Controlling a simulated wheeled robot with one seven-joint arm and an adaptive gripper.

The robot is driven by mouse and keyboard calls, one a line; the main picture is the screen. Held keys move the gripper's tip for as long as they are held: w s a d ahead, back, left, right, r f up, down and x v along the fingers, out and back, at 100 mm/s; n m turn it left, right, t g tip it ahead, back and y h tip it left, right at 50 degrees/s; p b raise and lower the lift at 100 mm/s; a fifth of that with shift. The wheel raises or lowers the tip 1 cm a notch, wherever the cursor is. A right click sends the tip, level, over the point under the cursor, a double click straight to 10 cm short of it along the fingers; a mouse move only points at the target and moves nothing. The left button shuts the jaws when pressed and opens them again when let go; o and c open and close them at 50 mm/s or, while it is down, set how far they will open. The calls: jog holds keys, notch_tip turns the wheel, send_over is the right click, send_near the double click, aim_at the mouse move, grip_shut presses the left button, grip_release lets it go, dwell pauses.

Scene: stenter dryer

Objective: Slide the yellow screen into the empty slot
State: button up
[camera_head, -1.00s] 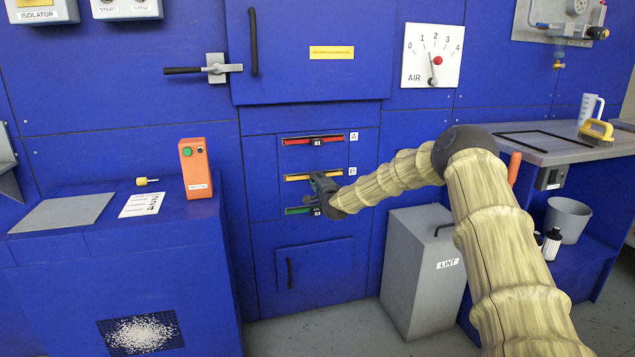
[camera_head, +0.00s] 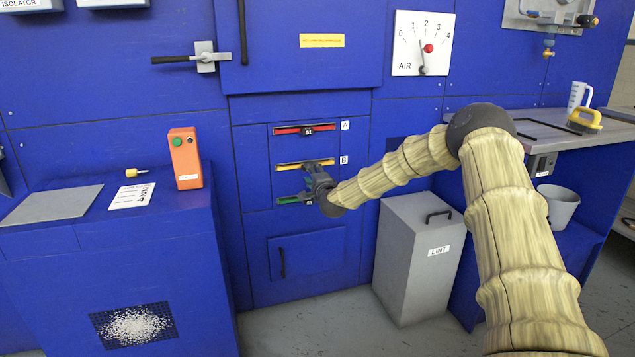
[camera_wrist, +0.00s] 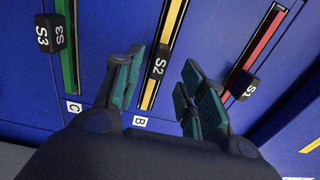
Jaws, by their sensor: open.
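The yellow screen (camera_head: 290,167) shows as a yellow strip at the slot marked B, in the middle of the blue machine front. In the wrist view the yellow strip (camera_wrist: 172,28) runs upward, with its black tab S2 (camera_wrist: 158,66) at the lower part. In the wrist view my gripper (camera_wrist: 161,76) is open, with a finger on either side of tab S2. I cannot tell whether a finger touches it, or how deep the screen sits.
The red screen (camera_head: 290,130) with tab S1 (camera_wrist: 243,85) is at the slot above. The green screen (camera_head: 288,200) with tab S3 (camera_wrist: 50,33) is below, at slot C. A grey lint bin (camera_head: 405,265) stands on the floor to the right. An orange box (camera_head: 185,160) stands at left.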

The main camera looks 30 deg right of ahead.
jog(key=v, duration=0.6)
jog(key=shift+s, duration=0.35)
jog(key=s+a+f+n+g+y, duration=0.25)
jog(key=s+a+f, duration=0.25)
jog(key=a+f, duration=0.3)
jog(key=s+a+f+n+g+y, duration=0.1)
jog(key=s+a+f+n+g, duration=0.1)
jog(key=s+a+f+n, duration=0.45)
jog(key=s+a+f+g+y, duration=0.1)
jog(key=s+a+f+g, duration=0.15)
jog(key=a+f, duration=0.8)
jog(key=s+a+f+n+g, duration=0.2)
jog(key=s+f, duration=0.4)
jog(key=s, duration=0.4)
jog(key=s+a+f+n+g+y, duration=0.1)
jog(key=s+a+f+n+g, duration=0.15)
jog(key=s+f, duration=0.5)
jog(key=s+a+f+n+g, duration=0.2)
jog(key=s+f, duration=0.3)
jog(key=s, duration=0.6)
jog(key=s+f+n+g, duration=0.1)
jog(key=s+n+g, duration=0.35)
jog(key=s, duration=1.65)
notch_tip(320, 180, up, 31)
jog(key=h+p, duration=0.1)
jog(key=p, duration=3)
jog(key=shift+s, duration=0.35)
